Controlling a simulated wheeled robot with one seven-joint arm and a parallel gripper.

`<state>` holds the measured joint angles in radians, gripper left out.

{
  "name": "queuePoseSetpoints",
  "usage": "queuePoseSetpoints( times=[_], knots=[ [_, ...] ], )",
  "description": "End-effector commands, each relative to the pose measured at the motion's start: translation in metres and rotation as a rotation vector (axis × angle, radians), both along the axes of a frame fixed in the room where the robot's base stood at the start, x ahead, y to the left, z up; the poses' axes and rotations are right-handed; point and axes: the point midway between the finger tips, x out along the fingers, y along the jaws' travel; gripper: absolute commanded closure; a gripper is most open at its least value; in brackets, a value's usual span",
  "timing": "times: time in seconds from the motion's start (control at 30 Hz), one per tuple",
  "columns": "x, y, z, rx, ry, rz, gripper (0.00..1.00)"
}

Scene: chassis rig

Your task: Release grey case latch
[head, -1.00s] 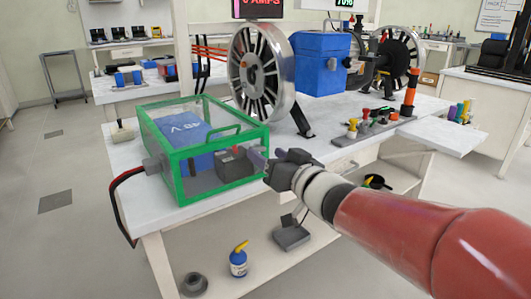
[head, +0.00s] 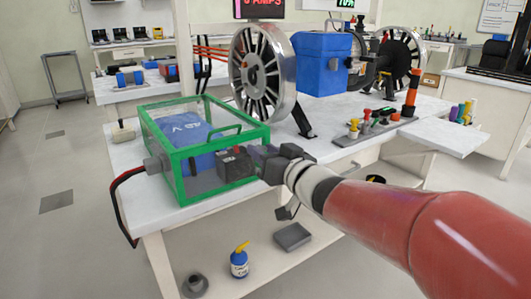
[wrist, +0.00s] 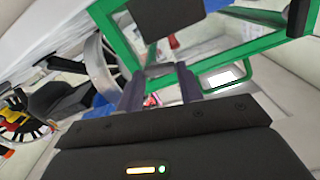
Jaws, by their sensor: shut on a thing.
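The green-framed clear case (head: 205,135) stands on the near left of the white bench, with a blue battery block (head: 185,132) inside. My gripper (head: 258,160) is at the case's right end, beside a dark grey box with a red part (head: 235,166). In the wrist view my two dark fingers (wrist: 162,90) point at the green frame (wrist: 120,35), with a narrow gap between them. My gripper is shut on a small part at the case end, apparently the grey latch. The fingers hide most of it, so its position cannot be told.
A large spoked wheel (head: 263,72) and a blue box (head: 321,64) stand behind the case. A tray of coloured plugs (head: 375,127) lies to the right. A thick cable (head: 122,200) hangs off the left edge. A blue bottle (head: 239,262) stands on the lower shelf.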

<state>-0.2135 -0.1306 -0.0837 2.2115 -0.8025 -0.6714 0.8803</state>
Motion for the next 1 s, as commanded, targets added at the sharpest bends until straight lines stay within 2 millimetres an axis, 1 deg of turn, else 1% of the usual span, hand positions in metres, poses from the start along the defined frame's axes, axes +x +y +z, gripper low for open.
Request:
queuePoseSetpoints(
  times=[0.07,0.23,0.53,0.57,0.7,1.0],
  knots=[
    [-0.0003,0.0002,-0.0034,-0.063,-0.046,0.000,0.86],
    [-0.0008,0.0009,-0.0028,-0.176,-0.122,0.001,0.86],
    [-0.0008,0.0009,-0.0013,-0.190,-0.129,0.001,0.86],
    [-0.0008,0.0010,-0.0013,-0.190,-0.129,0.001,0.60],
    [-0.0007,0.0009,-0.0013,-0.190,-0.128,0.000,0.42],
    [-0.0021,-0.0004,-0.0011,-0.188,-0.128,0.000,0.42]
  ],
)
